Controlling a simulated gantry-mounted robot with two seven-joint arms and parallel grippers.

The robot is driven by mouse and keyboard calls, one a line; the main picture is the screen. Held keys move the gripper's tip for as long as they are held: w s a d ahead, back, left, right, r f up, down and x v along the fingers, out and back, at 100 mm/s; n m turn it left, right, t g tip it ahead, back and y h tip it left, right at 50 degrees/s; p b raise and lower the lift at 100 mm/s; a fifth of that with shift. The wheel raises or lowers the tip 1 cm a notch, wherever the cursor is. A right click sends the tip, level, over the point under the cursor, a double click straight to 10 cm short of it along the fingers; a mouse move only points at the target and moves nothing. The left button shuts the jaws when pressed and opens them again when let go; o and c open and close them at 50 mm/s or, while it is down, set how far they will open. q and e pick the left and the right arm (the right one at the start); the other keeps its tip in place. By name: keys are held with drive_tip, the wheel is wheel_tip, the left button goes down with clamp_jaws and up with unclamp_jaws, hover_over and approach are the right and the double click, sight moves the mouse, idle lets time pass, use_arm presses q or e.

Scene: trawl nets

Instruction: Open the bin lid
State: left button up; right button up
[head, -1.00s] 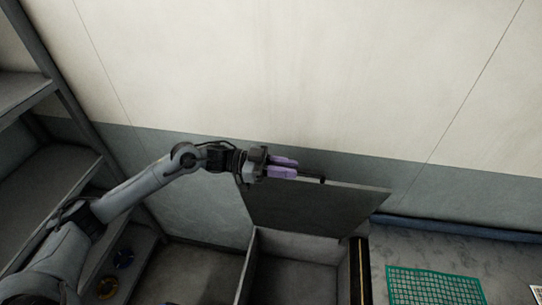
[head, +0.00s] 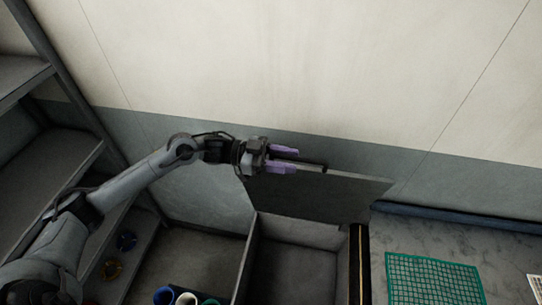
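The bin (head: 249,262) is an open-topped grey box at the lower middle of the head view; I see into its empty-looking inside. Its dark lid (head: 318,198) is raised and stands tilted up at the back of the bin, near the wall. A dark handle bar (head: 314,166) shows along the lid's upper edge. My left gripper (head: 296,159) is at the lid's upper left, its purple fingers spread apart with the bar between or just behind them. I see a gap between the fingers and the bar. My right gripper is not in view.
Shelves (head: 60,160) stand at the left. Several coloured rolls (head: 185,298) show at the bottom edge. At the right, a grey worktop (head: 425,237) holds a green net (head: 433,279).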

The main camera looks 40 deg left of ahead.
use_arm(q)
drive_tip(key=b+v, duration=0.3)
drive_tip(key=v, duration=0.7)
drive_tip(key=shift+a, duration=0.25)
